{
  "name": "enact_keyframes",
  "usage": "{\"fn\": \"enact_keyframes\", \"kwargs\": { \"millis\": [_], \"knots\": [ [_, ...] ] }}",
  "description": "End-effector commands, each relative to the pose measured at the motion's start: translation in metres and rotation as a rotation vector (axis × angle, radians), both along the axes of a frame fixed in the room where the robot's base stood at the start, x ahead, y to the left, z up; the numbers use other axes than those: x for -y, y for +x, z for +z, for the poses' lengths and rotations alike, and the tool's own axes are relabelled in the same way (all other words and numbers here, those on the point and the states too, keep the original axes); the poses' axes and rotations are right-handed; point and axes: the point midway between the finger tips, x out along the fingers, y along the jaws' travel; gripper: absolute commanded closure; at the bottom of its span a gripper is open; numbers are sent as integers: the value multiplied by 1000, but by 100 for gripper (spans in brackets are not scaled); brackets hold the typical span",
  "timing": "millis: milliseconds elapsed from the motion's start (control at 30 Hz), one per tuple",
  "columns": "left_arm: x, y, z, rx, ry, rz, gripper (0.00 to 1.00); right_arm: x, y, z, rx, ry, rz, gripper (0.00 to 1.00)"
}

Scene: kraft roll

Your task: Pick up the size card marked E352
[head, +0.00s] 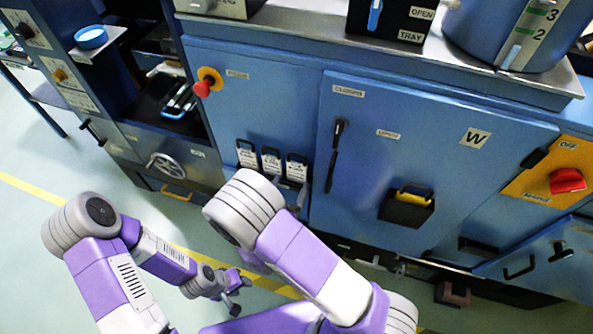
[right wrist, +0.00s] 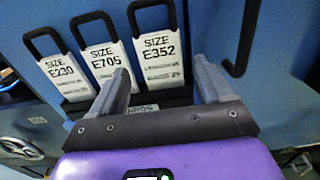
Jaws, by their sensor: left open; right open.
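The size card marked E352 (right wrist: 160,58) is a white card with a black loop handle, the rightmost of three in a rack in the right wrist view. It stands upright, tilted in the picture. In the head view my arm hides that gripper. My left gripper (head: 240,296) is open and empty, low over the floor.
Cards E705 (right wrist: 106,70) and E230 (right wrist: 62,75) stand close left of E352. A dark door handle (right wrist: 245,40) is to its right. In the head view, a red button (head: 203,88) and the blue cabinet door (head: 365,140) are nearby.

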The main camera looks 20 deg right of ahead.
Motion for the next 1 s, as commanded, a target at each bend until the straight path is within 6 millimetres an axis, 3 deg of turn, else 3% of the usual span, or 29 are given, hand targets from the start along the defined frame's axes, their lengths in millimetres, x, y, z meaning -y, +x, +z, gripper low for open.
{"fn": "enact_keyframes", "kwargs": {
  "millis": [233,533,800,1000],
  "knots": [
    [0,0,-11,0,0,0,57,20,30,-1,0,1,-5,21],
    [0,0,-11,0,0,0,57,22,34,0,-3,1,-2,21],
    [0,0,-11,0,0,0,57,22,34,-1,-3,1,-2,63],
    [0,0,-11,0,0,0,57,22,34,-1,-3,1,-3,65]
  ]
}}
